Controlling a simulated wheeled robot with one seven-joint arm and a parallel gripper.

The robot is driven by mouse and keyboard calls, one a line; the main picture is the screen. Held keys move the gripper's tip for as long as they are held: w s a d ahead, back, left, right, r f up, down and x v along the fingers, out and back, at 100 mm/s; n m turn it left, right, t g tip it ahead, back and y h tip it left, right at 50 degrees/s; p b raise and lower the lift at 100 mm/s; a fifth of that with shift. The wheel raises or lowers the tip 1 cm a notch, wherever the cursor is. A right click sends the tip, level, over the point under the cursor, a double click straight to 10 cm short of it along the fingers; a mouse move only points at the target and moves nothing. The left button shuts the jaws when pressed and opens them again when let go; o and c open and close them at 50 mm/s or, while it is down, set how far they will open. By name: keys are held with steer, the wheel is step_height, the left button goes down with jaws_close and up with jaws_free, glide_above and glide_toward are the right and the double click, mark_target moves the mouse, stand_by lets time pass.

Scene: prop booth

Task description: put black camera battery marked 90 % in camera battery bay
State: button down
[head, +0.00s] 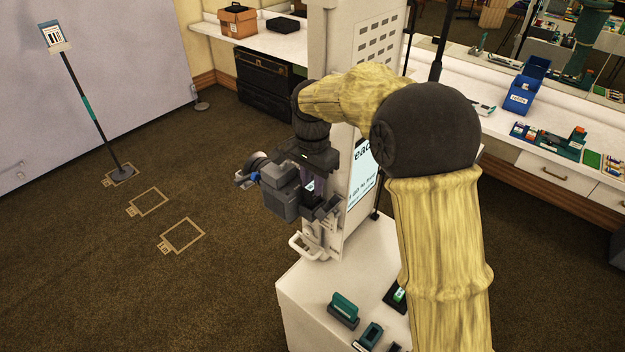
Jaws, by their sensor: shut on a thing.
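A dark grey camera (279,193) with a lens part at its left sits on a mount against the front of a tall pale cabinet. My gripper (318,208) points down right beside the camera's right side. It is shut on a small dark thing with a pale patch (311,186), which looks like the black camera battery. Its marking cannot be read. The fingers hide most of it. The battery bay is hidden, and I cannot tell whether the held thing touches the camera.
A white cart top (310,290) below holds a teal block (343,308), a dark teal holder (370,334) and a black device with a green light (398,294). A pale handle (305,247) sticks out under the camera. The carpet at left is mostly clear, with a stand (85,105).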

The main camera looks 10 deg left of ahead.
steer(key=shift+f, duration=0.55)
stand_by(0.6)
steer(key=shift+f+b, duration=0.35)
steer(key=shift+f, duration=0.25)
stand_by(0.3)
steer(key=c, duration=1.2)
jaws_free()
steer(key=shift+d+r, duration=0.1)
steer(key=shift+r, duration=0.05)
steer(key=shift+o, duration=0.2)
steer(key=shift+r, duration=0.1)
